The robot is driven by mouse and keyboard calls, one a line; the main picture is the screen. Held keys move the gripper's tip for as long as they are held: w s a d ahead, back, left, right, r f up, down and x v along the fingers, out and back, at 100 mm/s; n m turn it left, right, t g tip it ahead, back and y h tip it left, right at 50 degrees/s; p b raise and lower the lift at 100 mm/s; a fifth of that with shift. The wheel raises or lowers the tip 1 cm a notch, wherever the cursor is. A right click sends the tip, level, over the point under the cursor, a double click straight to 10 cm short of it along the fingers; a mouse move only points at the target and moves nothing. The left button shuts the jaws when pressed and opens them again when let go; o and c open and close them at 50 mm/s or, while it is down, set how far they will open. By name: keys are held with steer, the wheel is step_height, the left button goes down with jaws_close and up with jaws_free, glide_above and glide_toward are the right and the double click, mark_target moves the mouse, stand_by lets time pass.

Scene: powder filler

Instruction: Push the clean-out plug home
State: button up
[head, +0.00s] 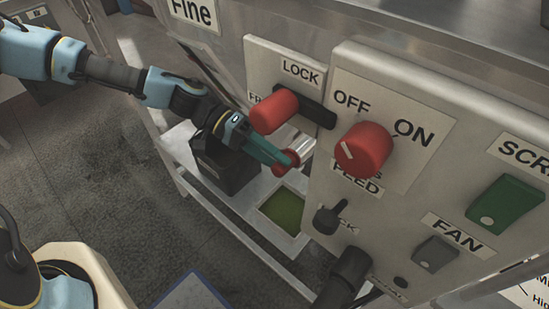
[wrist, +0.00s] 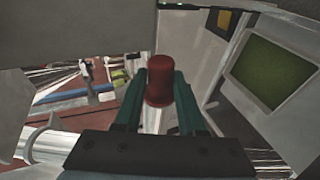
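The clean-out plug has a red, rounded end (head: 289,166) and sits under the control panel, at the end of a shiny metal tube (head: 301,143). My gripper (head: 284,158) reaches it from the left with its green fingers. In the wrist view the red plug end (wrist: 160,84) stands between the two fingers of my gripper (wrist: 160,76), which lie against its sides with no clear gap. How far the plug sits in its seat is hidden.
A red lock handle (head: 274,111) and red OFF/ON knob (head: 362,150) project above my gripper. A black box (head: 226,165) stands beside my wrist. A white frame with a green opening (head: 284,211) lies below. The floor (head: 110,165) at left is clear.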

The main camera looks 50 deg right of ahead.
steer(key=o, duration=0.5)
steer(key=shift+c, duration=0.2)
steer(key=b+v, duration=0.1)
steer(key=v, duration=1)
steer(key=w+a+r+n+t+y+p, duration=0.1)
steer(key=w+a+n+t+p, duration=0.25)
steer(key=w+a, duration=0.4)
steer(key=w+a+r+n+t+y+p, duration=0.15)
steer(key=w+a+n+t, duration=0.25)
steer(key=a, duration=0.7)
steer(key=w+a+r+n+t+p, duration=0.2)
steer(key=w+a+r+n+t, duration=0.1)
steer(key=a+r, duration=0.4)
steer(key=w+a+r+n+t+p, duration=0.2)
steer(key=a+r+n+t, duration=0.2)
steer(key=a+r, duration=0.3)
steer(key=a, duration=0.2)
steer(key=shift+w+a+n, duration=0.35)
steer(key=shift+w, duration=0.05)
